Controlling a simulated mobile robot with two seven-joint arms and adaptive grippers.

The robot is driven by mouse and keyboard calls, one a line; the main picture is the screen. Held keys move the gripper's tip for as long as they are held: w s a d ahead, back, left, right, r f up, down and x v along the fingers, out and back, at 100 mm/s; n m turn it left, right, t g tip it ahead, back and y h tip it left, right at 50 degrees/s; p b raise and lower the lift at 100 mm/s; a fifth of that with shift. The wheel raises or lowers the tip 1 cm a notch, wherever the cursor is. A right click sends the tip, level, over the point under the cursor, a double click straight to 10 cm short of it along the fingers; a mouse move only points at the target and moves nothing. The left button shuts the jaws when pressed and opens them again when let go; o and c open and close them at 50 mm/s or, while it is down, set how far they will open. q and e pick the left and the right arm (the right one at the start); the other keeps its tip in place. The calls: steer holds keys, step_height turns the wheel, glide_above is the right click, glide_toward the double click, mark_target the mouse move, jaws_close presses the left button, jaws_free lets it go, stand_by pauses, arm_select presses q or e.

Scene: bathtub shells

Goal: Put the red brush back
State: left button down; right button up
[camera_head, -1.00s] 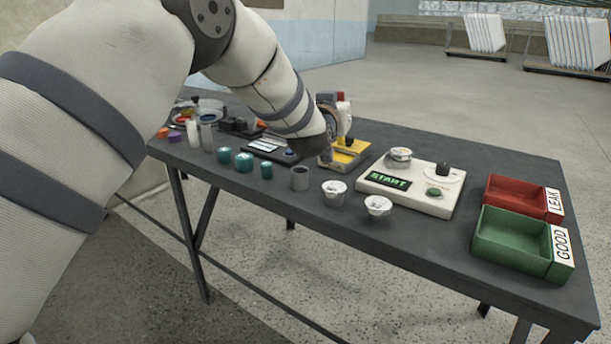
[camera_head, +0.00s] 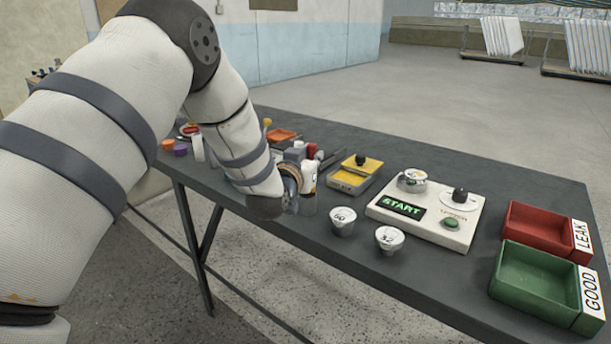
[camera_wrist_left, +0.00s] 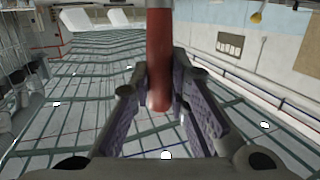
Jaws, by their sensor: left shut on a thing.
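In the left wrist view, the gripper (camera_wrist_left: 160,112) is shut on the red brush (camera_wrist_left: 159,55), whose rounded red handle stands between the two fingers. In the head view only a small red part of the brush (camera_head: 312,150) shows beside the gripper. The brush's far end is hidden, and I cannot tell whether it is inside the grey cup. My right gripper is not in view.
Behind are a yellow device (camera_head: 352,177) and a white START box (camera_head: 425,215). Red (camera_head: 538,228) and green (camera_head: 535,280) trays lie at right. Small items crowd the left end, partly behind my arm.

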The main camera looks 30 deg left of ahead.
arm_select(q)
steer(key=f, duration=0.3)
steer(key=s+f, duration=0.1)
steer(key=f, duration=0.1)
steer(key=shift+a, duration=0.3)
steer(key=shift+r, duration=0.1)
steer(key=c, duration=1.5)
jaws_free()
steer(key=shift+c, duration=0.2)
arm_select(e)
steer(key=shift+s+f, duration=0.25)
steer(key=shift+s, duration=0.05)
arm_select(q)
steer(key=shift+r, duration=0.1)
